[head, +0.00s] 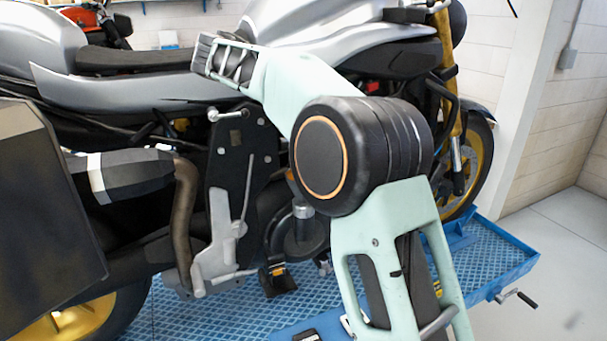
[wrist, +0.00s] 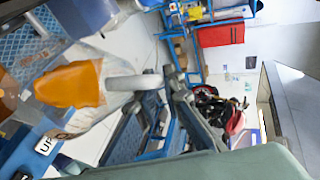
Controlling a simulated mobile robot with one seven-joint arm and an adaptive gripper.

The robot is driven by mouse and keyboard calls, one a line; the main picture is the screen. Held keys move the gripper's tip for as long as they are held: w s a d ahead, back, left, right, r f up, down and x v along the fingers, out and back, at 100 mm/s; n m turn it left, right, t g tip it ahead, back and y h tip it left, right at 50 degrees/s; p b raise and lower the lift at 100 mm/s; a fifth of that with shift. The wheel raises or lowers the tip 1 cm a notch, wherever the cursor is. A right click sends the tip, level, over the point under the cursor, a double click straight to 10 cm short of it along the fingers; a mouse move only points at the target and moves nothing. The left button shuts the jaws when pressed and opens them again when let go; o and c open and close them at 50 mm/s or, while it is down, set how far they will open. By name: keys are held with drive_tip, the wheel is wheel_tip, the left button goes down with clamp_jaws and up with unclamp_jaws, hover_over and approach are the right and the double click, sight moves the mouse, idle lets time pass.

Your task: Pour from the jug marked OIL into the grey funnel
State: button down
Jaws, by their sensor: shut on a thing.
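A translucent jug with orange liquid (wrist: 70,84) fills the left of the wrist view and appears tilted in that picture. Its pale handle (wrist: 133,82) reaches to the dark fingers of my gripper (wrist: 165,86), which is shut on it. I cannot read an OIL mark on the jug. In the head view my arm crosses in front of the motorcycle, and the gripper and jug cannot be made out. I cannot identify the grey funnel in either view.
A silver motorcycle (head: 130,92) stands on a blue lift platform (head: 500,262) in the head view. A dark box-like case (head: 45,200) is close at left. The wrist view shows a red panel (wrist: 222,34), blue shelving and open pale floor.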

idle(0.4)
drive_tip(key=shift+s+d+f+m+y+b, duration=0.15)
drive_tip(key=shift+s+d+f+y+b, duration=0.1)
drive_tip(key=shift+d+f+y, duration=0.35)
drive_tip(key=shift+s+d+f+m+y+b, duration=0.15)
drive_tip(key=shift+s+d+f+y+b, duration=0.1)
drive_tip(key=shift+d+f+y, duration=0.3)
drive_tip(key=shift+s+d+f+m+t+y, duration=0.15)
drive_tip(key=shift+d+f+y, duration=0.2)
drive_tip(key=shift+f+y, duration=0.2)
drive_tip(key=shift+d+f+m+t+y, duration=0.1)
drive_tip(key=shift+d+f+t+y, duration=0.15)
drive_tip(key=shift+f+y, duration=0.35)
drive_tip(key=shift+s+d+f+m+t+y, duration=0.15)
drive_tip(key=shift+d+f+y, duration=0.25)
drive_tip(key=shift+f, duration=0.25)
drive_tip(key=d+f+y, duration=0.1)
drive_tip(key=f+y+b, duration=0.1)
drive_tip(key=shift+s+d+f+m+t+y, duration=0.15)
drive_tip(key=shift+s+d+m+t+y, duration=0.1)
drive_tip(key=shift+d+m+y, duration=0.1)
